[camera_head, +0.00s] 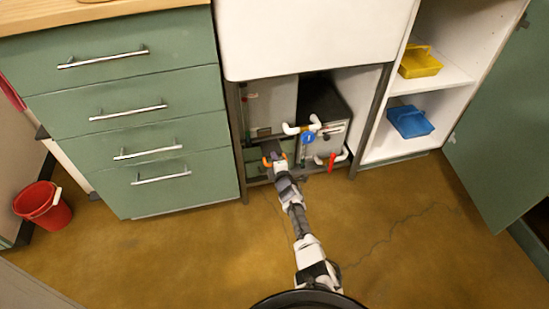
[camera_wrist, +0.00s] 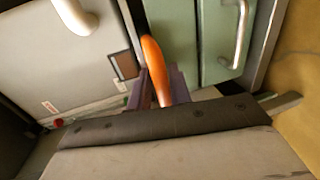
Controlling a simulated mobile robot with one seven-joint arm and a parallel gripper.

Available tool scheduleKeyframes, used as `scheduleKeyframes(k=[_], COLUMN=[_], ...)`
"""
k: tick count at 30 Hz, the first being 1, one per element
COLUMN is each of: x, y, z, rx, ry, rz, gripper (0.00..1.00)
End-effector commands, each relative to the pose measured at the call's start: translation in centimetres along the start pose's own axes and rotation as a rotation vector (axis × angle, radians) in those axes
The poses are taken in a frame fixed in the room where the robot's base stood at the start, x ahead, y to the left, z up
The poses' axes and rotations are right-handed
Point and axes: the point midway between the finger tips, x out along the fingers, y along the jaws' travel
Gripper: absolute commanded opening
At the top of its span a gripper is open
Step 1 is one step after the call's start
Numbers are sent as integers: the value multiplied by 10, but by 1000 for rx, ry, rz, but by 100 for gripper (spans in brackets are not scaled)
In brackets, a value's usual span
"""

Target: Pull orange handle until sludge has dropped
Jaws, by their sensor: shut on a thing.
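The orange handle shows in the wrist view (camera_wrist: 157,62) as a curved orange bar rising between my gripper's fingers. My gripper (camera_wrist: 158,88) is shut on it. In the head view, my arm reaches forward from the bottom and my gripper (camera_head: 272,154) is at the equipment under the white basin. A little of the orange handle (camera_head: 280,163) shows around the fingers there. I cannot see any sludge in either view.
A red lever (camera_head: 331,162), a blue round gauge (camera_head: 309,137) and white pipes are right of my gripper. Green drawers (camera_head: 150,105) stand left. A red bucket (camera_head: 44,205), yellow bin (camera_head: 420,63) and blue bin (camera_head: 410,122) are farther off. The floor in front is clear.

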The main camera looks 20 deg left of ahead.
Motion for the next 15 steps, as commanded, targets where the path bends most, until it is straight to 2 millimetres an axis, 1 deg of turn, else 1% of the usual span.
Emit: scheduleKeyframes(k=[1,11,12,15], x=[-2,-2,-2,-2], y=[-9,-10,-10,-9], z=[-1,-1,-1,-1], rx=[1,1,1,1], ry=[-4,-4,-4,-3], rz=[-17,-18,-18,-16], gripper=[0,0,24,34])
